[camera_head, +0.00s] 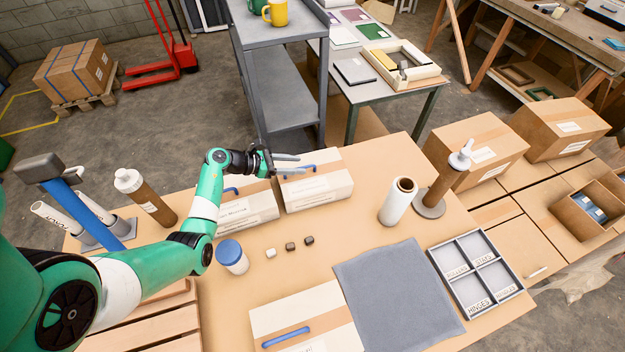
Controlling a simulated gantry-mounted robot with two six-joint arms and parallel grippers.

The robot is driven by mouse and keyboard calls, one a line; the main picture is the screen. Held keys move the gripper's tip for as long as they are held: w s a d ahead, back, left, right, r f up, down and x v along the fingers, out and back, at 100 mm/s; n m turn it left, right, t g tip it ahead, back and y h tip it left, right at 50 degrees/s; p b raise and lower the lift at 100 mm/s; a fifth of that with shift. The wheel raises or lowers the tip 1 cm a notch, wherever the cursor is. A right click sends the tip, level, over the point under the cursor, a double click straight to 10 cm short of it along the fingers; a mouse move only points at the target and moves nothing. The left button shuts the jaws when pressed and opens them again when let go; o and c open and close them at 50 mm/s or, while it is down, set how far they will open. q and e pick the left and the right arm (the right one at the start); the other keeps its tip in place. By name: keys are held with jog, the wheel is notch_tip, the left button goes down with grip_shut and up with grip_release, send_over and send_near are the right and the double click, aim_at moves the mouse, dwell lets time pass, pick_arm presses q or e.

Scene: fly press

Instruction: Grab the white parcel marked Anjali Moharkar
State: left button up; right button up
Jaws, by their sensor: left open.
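Three white and tan parcels with blue handles are on the tan worktable. One parcel (322,190) is at the back centre. A second parcel (250,210) is just left of it, partly behind my left arm. A third parcel (310,322) is at the front, cut off by the bottom edge. Each has printed writing on its front, too small for me to read the names surely. My left gripper (296,163) is open, over the left part of the back-centre parcel, near its blue handle (297,168). Nothing shows between its fingers. My right gripper is out of view.
A jar with blue lid (232,258) and several small blocks (290,246) stand before the parcels. A white roll (397,203), grey cloth (395,290) and sorting tray (477,275) are to the right.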

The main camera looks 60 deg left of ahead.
aim_at(312, 175)
pick_arm(q)
jog(key=x, duration=0.1)
jog(key=b+x, duration=0.1)
jog(key=x, duration=0.2)
jog(key=shift+w+a+f+b, duration=0.2)
jog(key=shift+w+f+b, duration=0.1)
jog(key=shift+f, duration=0.1)
jog(key=shift+w, duration=0.25)
grip_shut()
dwell(0.8)
jog(key=shift+r, duration=0.1)
